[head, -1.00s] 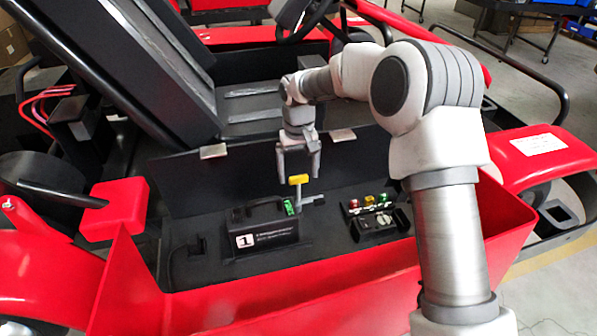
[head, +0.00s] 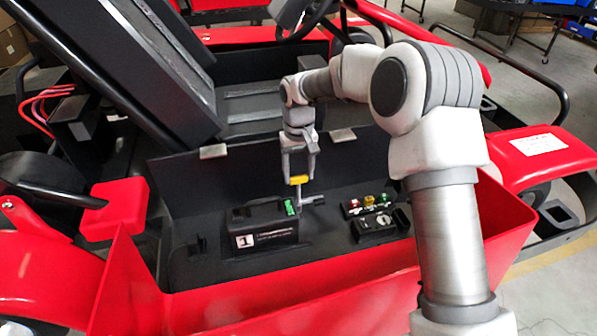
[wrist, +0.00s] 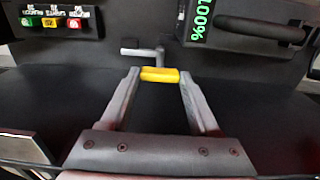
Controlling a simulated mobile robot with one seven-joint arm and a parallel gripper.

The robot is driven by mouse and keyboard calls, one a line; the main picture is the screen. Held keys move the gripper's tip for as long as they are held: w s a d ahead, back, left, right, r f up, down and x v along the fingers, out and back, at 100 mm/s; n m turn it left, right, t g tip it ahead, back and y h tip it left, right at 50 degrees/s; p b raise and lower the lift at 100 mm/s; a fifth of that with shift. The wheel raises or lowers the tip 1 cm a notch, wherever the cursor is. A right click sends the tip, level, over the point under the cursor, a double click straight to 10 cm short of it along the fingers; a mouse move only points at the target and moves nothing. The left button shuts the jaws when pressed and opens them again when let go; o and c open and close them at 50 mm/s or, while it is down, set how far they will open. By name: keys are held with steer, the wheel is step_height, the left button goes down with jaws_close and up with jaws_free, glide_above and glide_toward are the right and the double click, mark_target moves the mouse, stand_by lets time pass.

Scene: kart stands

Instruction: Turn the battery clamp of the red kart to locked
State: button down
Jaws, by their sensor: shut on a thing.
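The red kart (head: 330,290) has an open bay with a black battery (head: 262,228) marked "1". The battery's green display shows in the wrist view (wrist: 200,22). The battery clamp is a grey lever with a yellow grip (head: 298,180), just right of the battery. My gripper (head: 299,176) points down into the bay, its fingers on either side of the yellow grip. In the wrist view my gripper (wrist: 160,76) is shut on the yellow grip (wrist: 160,74). The grey bar (wrist: 140,51) of the clamp shows beyond it.
A small panel with red, yellow and green switches (head: 370,202) sits right of the clamp, with a key-like part on a black box (head: 380,226) in front. The raised bay lid (head: 220,175) stands behind my gripper. Red bay walls surround the front and right.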

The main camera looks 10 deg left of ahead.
steer(key=shift+m, duration=0.4)
steer(key=m, duration=0.8)
steer(key=shift+m, duration=0.3)
steer(key=m, duration=0.4)
steer(key=shift+r, duration=0.1)
steer(key=m+p, duration=0.1)
steer(key=m, duration=0.3)
steer(key=shift+m, duration=0.4)
steer(key=shift+c, duration=0.6)
jaws_free()
